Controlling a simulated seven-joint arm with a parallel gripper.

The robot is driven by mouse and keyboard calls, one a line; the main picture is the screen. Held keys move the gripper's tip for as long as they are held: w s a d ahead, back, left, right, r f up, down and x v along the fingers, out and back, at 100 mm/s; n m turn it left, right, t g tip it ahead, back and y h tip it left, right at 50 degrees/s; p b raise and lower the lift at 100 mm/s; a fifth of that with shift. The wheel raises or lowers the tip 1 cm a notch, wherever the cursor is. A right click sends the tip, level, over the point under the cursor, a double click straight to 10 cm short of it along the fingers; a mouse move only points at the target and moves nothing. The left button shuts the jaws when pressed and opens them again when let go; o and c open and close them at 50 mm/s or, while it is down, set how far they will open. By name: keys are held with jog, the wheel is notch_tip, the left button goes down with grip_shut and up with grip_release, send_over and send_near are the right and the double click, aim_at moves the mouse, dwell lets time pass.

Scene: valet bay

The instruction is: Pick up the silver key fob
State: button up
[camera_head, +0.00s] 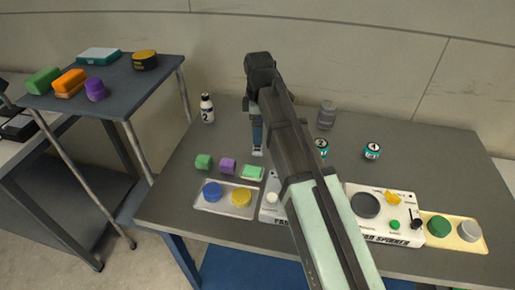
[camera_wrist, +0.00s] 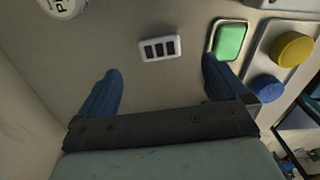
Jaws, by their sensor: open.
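The silver key fob (camera_wrist: 160,47) is a small pale rectangle with three dark buttons, lying flat on the grey table in the wrist view. In the head view, a small pale piece (camera_head: 257,152) just below my fingers appears to be the fob, partly hidden by them. My gripper (camera_wrist: 161,68) is open and empty, its two blue fingers spread. In the wrist view the fob lies between the fingertip lines and slightly beyond them, apart from both. In the head view my gripper (camera_head: 257,143) points down at the fob; its exact height is unclear.
A green-topped pale piece (camera_wrist: 229,41) lies close to the right fingertip, beside the tray (camera_wrist: 262,53) with yellow and blue discs. A white bottle (camera_head: 207,108) and grey jar (camera_head: 326,115) stand farther back.

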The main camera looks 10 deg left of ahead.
aim_at(258, 148)
jog(key=shift+a+f, duration=0.15)
jog(key=shift+f, duration=3.6)
jog(key=shift+c, duration=0.2)
jog(key=c, duration=1.1)
